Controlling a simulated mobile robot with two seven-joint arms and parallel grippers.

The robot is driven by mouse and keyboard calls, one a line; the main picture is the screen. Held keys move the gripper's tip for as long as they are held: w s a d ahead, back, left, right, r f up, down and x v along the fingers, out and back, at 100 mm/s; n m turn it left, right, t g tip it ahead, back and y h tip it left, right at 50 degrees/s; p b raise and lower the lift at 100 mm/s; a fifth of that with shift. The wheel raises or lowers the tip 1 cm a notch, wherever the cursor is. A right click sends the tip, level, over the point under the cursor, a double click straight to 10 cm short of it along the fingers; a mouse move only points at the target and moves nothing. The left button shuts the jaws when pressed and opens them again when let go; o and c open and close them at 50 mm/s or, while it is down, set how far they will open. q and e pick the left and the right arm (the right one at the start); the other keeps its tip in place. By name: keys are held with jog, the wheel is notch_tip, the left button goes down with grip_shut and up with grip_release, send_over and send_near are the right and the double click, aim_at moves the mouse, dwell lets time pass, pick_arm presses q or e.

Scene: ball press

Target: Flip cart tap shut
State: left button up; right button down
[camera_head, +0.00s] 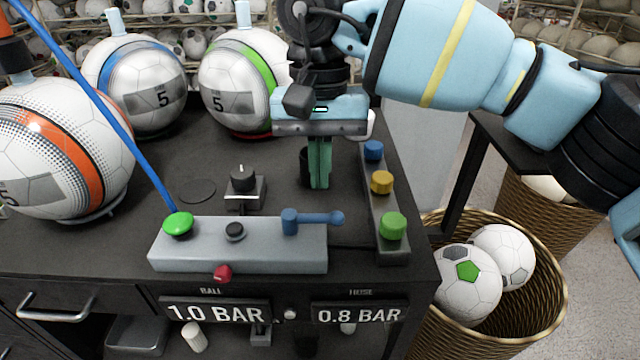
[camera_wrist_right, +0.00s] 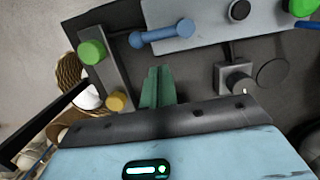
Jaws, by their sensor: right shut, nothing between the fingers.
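The tap is a blue lever (camera_head: 312,219) on top of the grey control block (camera_head: 200,250). Its thick pivot is at the left and its round knob points right, lying roughly along the block. The lever also shows in the right wrist view (camera_wrist_right: 160,34). My right gripper (camera_head: 319,184) is shut and empty, its green fingers pointing down behind the lever, apart from it. The fingers also show in the right wrist view (camera_wrist_right: 159,78), close together. My left gripper is not in view.
A green button (camera_head: 178,224), a black knob (camera_head: 235,231) and a red knob (camera_head: 222,273) are on the block. A rail with blue, yellow and green knobs (camera_head: 392,226) stands right. Several balls (camera_head: 235,85) stand behind. A blue rod (camera_head: 100,105) slants across the left. A basket (camera_head: 545,290) is right.

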aim_at(312, 219)
jog(key=shift+s+f, duration=0.3)
jog(key=shift+s, duration=0.45)
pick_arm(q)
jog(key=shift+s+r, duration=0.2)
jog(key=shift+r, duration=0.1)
pick_arm(e)
jog(key=shift+s+f, duration=0.4)
jog(key=shift+s, duration=0.05)
pick_arm(q)
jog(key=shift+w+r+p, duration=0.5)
jog(key=shift+p, duration=0.15)
pick_arm(e)
jog(key=shift+s+d+m, duration=0.15)
jog(key=shift+s+m, duration=0.2)
jog(key=shift+m, duration=0.65)
